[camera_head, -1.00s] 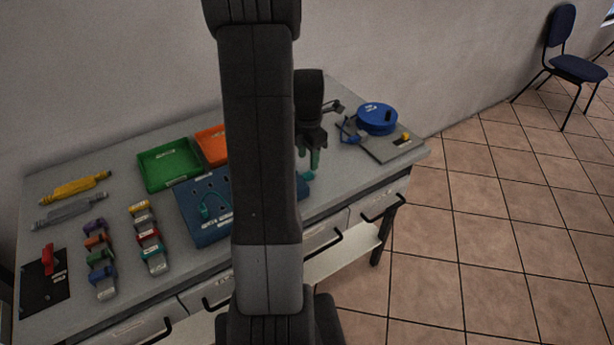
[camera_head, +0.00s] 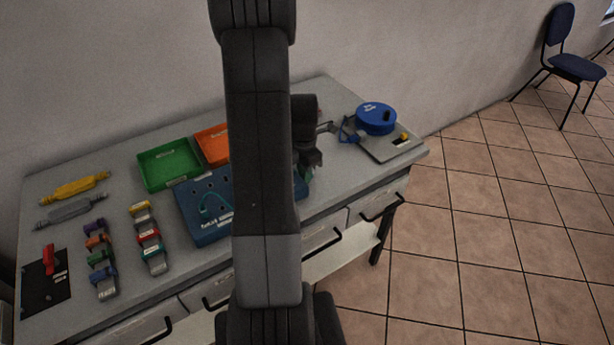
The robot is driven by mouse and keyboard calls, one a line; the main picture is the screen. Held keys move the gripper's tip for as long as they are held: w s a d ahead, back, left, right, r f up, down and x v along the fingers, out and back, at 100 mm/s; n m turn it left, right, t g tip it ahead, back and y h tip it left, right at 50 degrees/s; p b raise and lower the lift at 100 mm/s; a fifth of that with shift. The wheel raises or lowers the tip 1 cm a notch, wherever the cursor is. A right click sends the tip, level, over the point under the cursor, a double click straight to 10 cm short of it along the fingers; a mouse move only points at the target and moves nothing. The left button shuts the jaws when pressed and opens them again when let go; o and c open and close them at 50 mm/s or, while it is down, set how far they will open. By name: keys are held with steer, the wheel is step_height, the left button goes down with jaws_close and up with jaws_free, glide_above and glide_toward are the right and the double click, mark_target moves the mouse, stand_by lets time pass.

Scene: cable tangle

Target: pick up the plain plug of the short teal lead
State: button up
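A teal lead (camera_head: 207,204) loops on the left part of the blue socket board (camera_head: 200,232), which lies on the bench. My gripper (camera_head: 306,174) is low over the bench at the board's right end, just right of my arm. A small teal-green patch shows at its fingertips. I cannot tell whether this is part of a lead, a plug or the fingers themselves. My arm hides the middle and right of the board. The fingers are too small and partly hidden to tell whether they are open or shut, and no plain plug can be made out.
A green tray (camera_head: 168,186) and an orange tray (camera_head: 210,134) stand behind the board. A blue reel (camera_head: 376,118) and a grey plate (camera_head: 405,150) are at the right. Coloured clips and a black plate (camera_head: 42,300) lie left. Bare bench (camera_head: 350,172) shows right of my gripper.

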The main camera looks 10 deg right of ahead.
steer(key=shift+r, duration=0.1)
jaws_close()
step_height(320, 180, up, 10)
stand_by(0.3)
steer(key=shift+o, duration=0.6)
jaws_free()
jaws_close()
steer(key=shift+r+p, duration=3)
steer(key=shift+r, duration=0.95)
step_height(320, 180, down, 8)
steer(key=b, duration=1.5)
steer(key=shift+b, duration=0.4)
step_height(320, 180, down, 10)
steer(key=shift+r+b, duration=0.1)
steer(key=shift+b, duration=0.6)
